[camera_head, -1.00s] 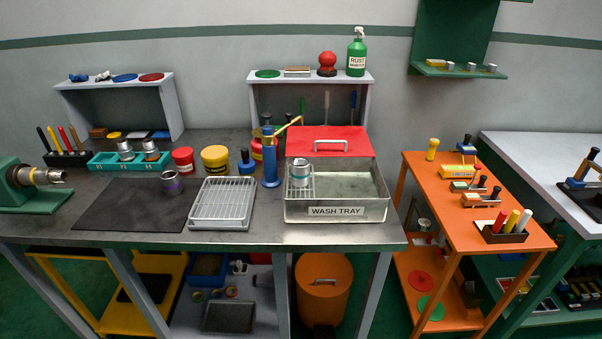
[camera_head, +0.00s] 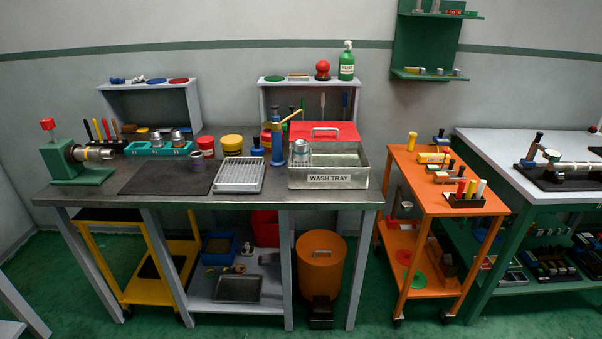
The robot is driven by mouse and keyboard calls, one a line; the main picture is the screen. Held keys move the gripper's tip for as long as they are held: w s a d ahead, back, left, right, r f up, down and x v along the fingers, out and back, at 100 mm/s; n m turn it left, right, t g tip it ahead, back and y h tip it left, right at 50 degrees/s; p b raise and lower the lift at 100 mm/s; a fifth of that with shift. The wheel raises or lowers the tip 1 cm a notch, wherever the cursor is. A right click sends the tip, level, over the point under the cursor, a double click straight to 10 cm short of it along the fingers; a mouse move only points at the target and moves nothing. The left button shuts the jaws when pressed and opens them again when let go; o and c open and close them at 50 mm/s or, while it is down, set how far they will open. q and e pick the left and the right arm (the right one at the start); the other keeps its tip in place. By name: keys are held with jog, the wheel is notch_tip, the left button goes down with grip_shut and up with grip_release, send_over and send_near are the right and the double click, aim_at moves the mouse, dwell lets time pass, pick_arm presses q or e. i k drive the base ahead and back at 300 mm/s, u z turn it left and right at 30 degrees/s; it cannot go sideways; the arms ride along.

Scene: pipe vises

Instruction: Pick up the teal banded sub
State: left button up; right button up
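A small metal cylinder (camera_head: 302,148), which looks like the teal banded sub, stands upright on a wire rack at the left end of the metal wash tray (camera_head: 330,182). Its band is hard to make out at this distance. Another sub with a purple band (camera_head: 206,144) stands at the back right of the dark mat (camera_head: 160,176). Two more metal subs, one on the left (camera_head: 156,138) and one on the right (camera_head: 178,138), stand in a teal holder (camera_head: 150,151). Neither of my grippers is in view.
A wire drying rack (camera_head: 240,175) lies left of the wash tray. A green vise (camera_head: 75,165) is at the bench's left end. An orange cart (camera_head: 440,200) stands to the right. Floor in front is clear.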

aim_at(301, 150)
jog(key=u, duration=0.8)
jog(key=k, duration=0.15)
jog(key=z, duration=2.15)
jog(key=i, duration=1.95)
jog(key=u, duration=0.8)
